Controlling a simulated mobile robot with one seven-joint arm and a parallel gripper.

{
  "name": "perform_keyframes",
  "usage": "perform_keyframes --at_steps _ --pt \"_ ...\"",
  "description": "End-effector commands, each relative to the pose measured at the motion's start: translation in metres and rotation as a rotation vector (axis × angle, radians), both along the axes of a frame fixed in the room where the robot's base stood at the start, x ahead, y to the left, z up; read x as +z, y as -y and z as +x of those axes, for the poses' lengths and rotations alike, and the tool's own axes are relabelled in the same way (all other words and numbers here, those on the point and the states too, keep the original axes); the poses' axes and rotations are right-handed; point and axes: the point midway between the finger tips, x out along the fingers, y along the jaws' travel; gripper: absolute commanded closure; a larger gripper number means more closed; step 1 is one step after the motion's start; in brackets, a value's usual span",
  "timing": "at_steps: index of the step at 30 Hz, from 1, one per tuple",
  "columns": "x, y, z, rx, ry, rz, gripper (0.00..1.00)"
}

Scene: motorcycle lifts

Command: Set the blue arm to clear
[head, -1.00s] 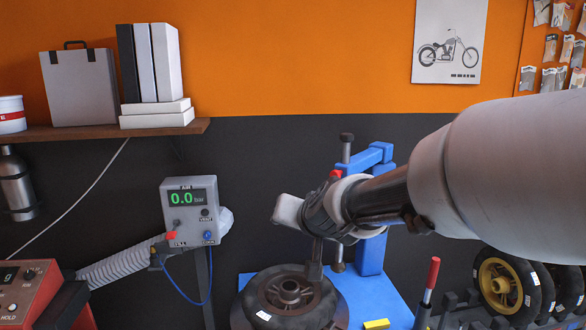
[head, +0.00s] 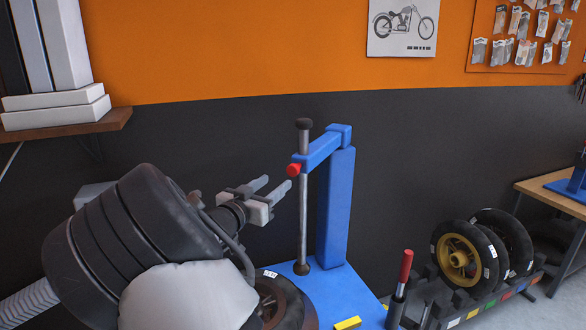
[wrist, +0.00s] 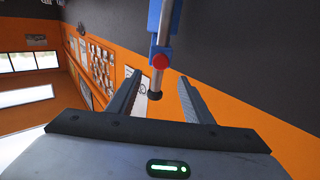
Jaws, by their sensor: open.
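The blue arm (head: 324,148) reaches forward from the top of a blue column (head: 336,205) on the tyre changer. It carries a vertical metal rod (head: 303,218) with a dark top knob (head: 304,124), and a red knob (head: 293,170) sits at its near end. My gripper (head: 279,183) is open and empty, left of the rod and just below the red knob in the picture. In the wrist view, the blue arm (wrist: 155,14), red knob (wrist: 160,62) and rod (wrist: 156,84) show ahead, in line with the gap between my fingers (wrist: 160,78). I see no contact.
A dark tyre (head: 280,300) lies on the changer's blue base (head: 352,290), partly hidden by my arm. A red-handled lever (head: 405,268) and a rack of wheels (head: 470,255) stand to the right. A shelf (head: 70,130) is at upper left.

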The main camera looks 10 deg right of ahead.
Motion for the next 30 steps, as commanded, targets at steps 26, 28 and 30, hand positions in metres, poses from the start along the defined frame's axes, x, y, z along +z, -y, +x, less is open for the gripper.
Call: perform_keyframes --at_steps 26,28,30 --pt "0.000 0.073 0.097 0.001 -0.001 0.001 0.54" --pt "0.000 0.073 0.097 0.001 -0.001 0.001 0.54" --pt "0.000 0.073 0.097 0.001 -0.001 0.001 0.54"
